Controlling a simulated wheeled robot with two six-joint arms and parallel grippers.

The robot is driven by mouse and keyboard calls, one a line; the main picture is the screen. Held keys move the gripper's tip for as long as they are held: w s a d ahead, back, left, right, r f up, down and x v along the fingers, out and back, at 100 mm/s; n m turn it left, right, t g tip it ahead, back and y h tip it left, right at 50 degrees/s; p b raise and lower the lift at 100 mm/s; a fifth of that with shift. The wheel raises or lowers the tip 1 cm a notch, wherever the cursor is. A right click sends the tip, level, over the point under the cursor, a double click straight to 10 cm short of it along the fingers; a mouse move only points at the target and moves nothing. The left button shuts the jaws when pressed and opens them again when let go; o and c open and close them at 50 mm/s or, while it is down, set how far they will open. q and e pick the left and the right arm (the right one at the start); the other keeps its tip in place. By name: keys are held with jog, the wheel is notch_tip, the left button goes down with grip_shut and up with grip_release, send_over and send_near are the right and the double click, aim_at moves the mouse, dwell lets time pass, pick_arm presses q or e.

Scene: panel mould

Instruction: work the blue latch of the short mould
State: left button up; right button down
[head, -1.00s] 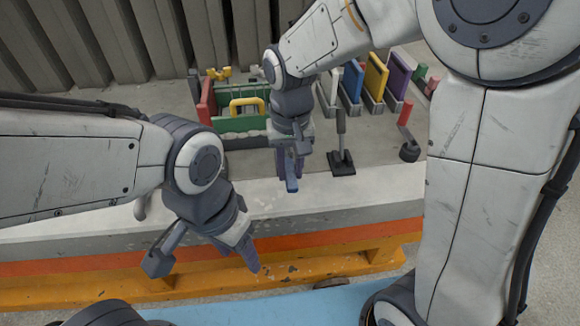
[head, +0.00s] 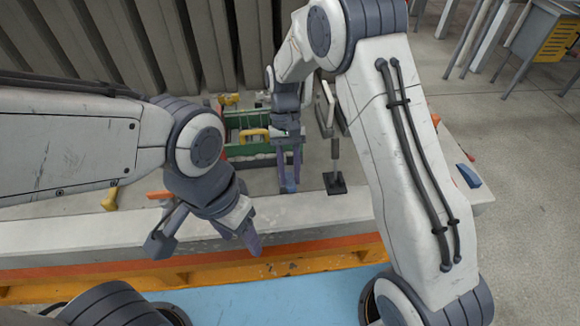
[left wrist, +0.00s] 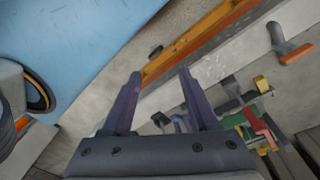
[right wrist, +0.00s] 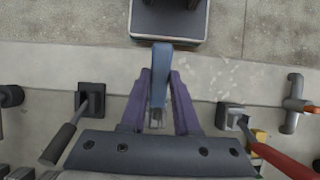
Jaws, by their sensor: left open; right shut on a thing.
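The blue latch (right wrist: 160,70) stands between the two purple fingers of my right gripper (right wrist: 160,90) in the right wrist view, and the gripper is shut on it. In the head view my right gripper (head: 289,172) points down at the front of a green mould (head: 235,150) with a yellow handle, and the latch's blue end (head: 287,188) shows low between the fingers. The gripper and forearm hide part of the mould. My left gripper (head: 205,240) is open and empty over the bench's front edge; its spread fingers also show in the left wrist view (left wrist: 160,98).
A black-handled lever (head: 335,170) stands just right of my right gripper. In the right wrist view, a black-handled lever (right wrist: 65,130) and a red-handled lever (right wrist: 285,160) flank it. The pale front strip (head: 320,210) is mostly clear.

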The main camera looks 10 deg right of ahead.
jog(key=shift+w+r+g+p, duration=0.5)
jog(key=shift+w+g+p, duration=0.25)
jog(key=shift+p, duration=0.35)
